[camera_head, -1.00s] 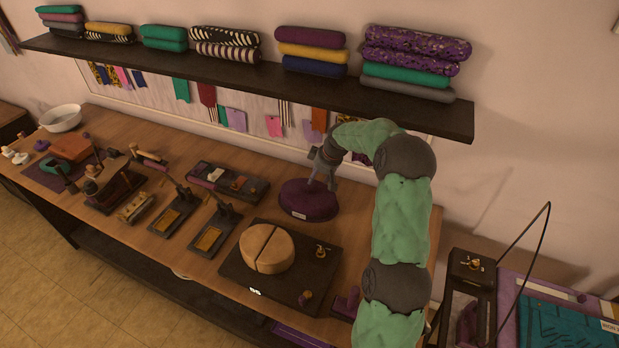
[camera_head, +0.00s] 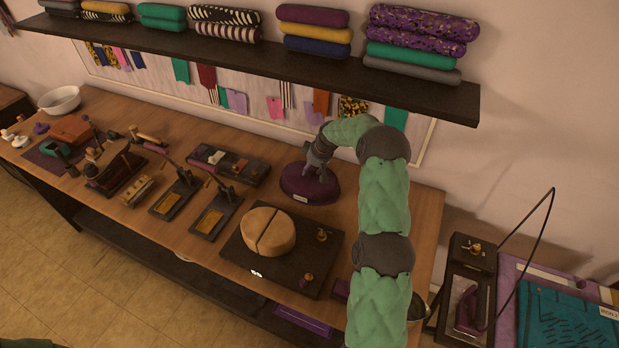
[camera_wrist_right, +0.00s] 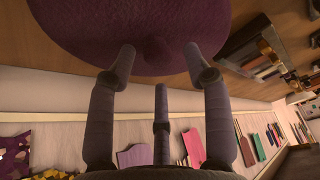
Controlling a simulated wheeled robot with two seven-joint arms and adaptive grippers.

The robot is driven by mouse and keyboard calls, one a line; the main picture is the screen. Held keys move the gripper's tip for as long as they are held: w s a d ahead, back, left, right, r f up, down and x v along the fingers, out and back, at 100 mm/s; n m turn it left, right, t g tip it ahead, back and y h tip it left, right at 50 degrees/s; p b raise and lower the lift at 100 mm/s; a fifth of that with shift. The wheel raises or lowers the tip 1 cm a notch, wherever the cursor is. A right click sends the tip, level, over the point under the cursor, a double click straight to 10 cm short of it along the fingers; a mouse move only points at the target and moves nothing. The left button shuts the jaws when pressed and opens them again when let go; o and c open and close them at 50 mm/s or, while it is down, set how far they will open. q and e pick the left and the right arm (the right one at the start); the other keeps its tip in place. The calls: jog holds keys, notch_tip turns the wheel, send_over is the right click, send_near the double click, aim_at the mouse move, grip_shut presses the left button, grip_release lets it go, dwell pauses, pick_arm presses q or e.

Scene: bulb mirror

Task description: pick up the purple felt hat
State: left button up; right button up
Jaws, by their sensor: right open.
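The purple felt hat (camera_head: 310,183) sits on the wooden table below the shelf, with a small pale label on its front. In the right wrist view the hat (camera_wrist_right: 75,28) fills the top as a dark purple rounded mass with a raised nub at its middle. My right gripper (camera_head: 311,168) is at the hat's top from behind. In the right wrist view its open fingers (camera_wrist_right: 160,60) stand on either side of the nub, with nothing held between them. Whether the fingertips touch the felt I cannot tell. My left gripper is out of view.
A round wooden block (camera_head: 267,231) sits on a dark board in front of the hat. A tray of small items (camera_head: 228,165) is left of it. The shelf (camera_head: 270,68) with folded fabrics overhangs behind. Bare table lies to the hat's right, partly behind my arm.

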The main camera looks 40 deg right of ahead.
jog(key=shift+w+f, duration=0.15)
jog(key=shift+f, duration=0.3)
grip_shut()
